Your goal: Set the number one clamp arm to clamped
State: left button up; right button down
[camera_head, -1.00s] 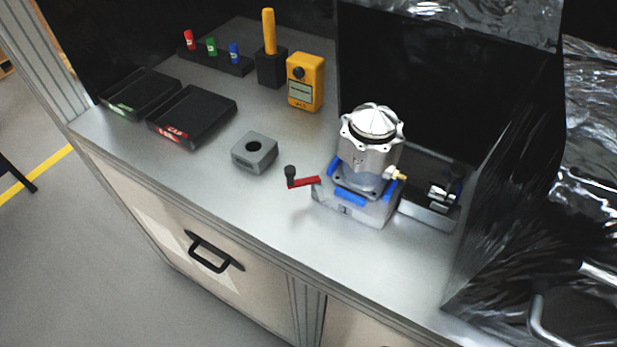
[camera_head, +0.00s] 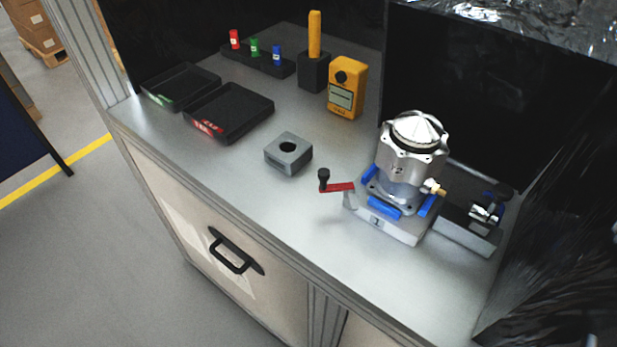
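The clamp arm is a red bar (camera_head: 341,188) with a black knob (camera_head: 323,180) at its left end. It sticks out to the left from a grey fixture base (camera_head: 392,226) with a "1" label on its front. A silver machined housing (camera_head: 410,160) stands upright on the base among blue locating blocks (camera_head: 384,208). The red arm points away from the housing and does not lie over it. Neither of my grippers shows in the head view.
A grey block with a hole (camera_head: 288,153) sits left of the fixture. Black trays (camera_head: 228,112), a yellow gauge (camera_head: 347,88) and a yellow-handled tool (camera_head: 314,35) stand further back. A second device (camera_head: 470,222) is close on the right. The front counter is clear.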

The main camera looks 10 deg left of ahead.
aim_at(348, 188)
jog(key=j, duration=0.45)
jog(key=k+j+z, duration=0.15)
jog(key=j, duration=0.8)
jog(key=k+j+z, duration=0.15)
jog(key=j, duration=0.8)
jog(key=k+j+z, duration=0.1)
jog(key=j, duration=0.35)
jog(key=k+j+z, duration=0.1)
jog(key=j, duration=0.35)
jog(key=k+j, duration=0.25)
jog(key=j, duration=0.15)
jog(key=j+z, duration=0.05)
